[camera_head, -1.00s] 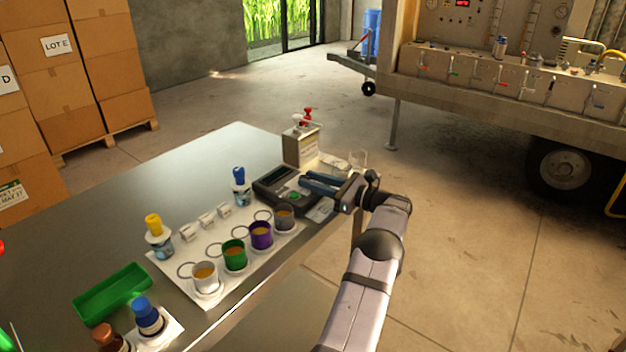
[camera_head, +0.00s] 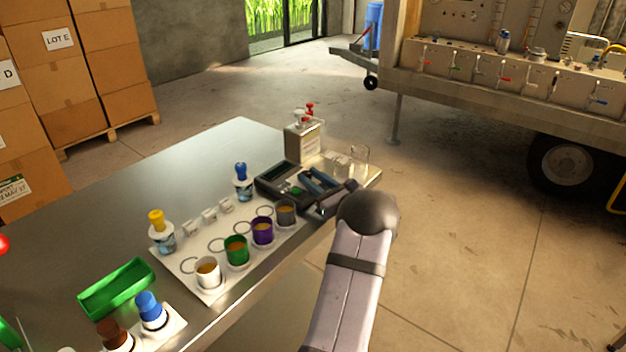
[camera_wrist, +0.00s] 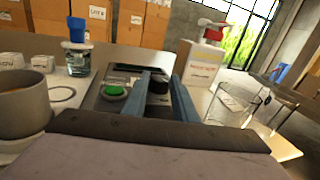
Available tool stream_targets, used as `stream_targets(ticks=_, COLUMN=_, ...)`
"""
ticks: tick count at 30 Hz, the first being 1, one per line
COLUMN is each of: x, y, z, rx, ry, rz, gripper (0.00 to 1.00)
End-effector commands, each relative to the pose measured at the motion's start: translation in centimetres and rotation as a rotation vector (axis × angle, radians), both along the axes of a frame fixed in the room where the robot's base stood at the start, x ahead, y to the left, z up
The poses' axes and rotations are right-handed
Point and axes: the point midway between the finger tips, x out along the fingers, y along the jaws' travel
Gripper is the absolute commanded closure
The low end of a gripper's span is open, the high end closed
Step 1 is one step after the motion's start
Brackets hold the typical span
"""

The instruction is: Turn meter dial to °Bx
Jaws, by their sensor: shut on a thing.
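The meter (camera_head: 268,183) is a dark box on the metal table, with a screen and a green button (camera_head: 296,190). In the wrist view the meter (camera_wrist: 95,100) shows its green button (camera_wrist: 115,91) left of the black dial (camera_wrist: 158,86). My gripper (camera_head: 317,181) reaches over the meter from the right. In the wrist view the two blue fingers of my gripper (camera_wrist: 161,78) stand on either side of the dial and are shut on it. The dial's marks and pointer cannot be read, and the °Bx label is not legible.
Several cups, including a grey cup (camera_head: 285,212) and a purple cup (camera_head: 262,231), stand left of the meter. A blue-capped bottle (camera_head: 242,182) is behind them. A pump dispenser (camera_head: 304,140) and clear glass beakers (camera_head: 345,165) stand beyond the meter. The floor on the right is open.

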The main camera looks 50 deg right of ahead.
Motion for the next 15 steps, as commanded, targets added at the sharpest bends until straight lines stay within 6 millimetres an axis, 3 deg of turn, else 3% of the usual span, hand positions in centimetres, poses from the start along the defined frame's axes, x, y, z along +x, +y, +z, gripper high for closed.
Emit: stream_targets(ticks=15, x=0.23, y=0.57, z=-0.09, rx=-0.002, ry=-0.001, rz=-0.198, gripper=0.97)
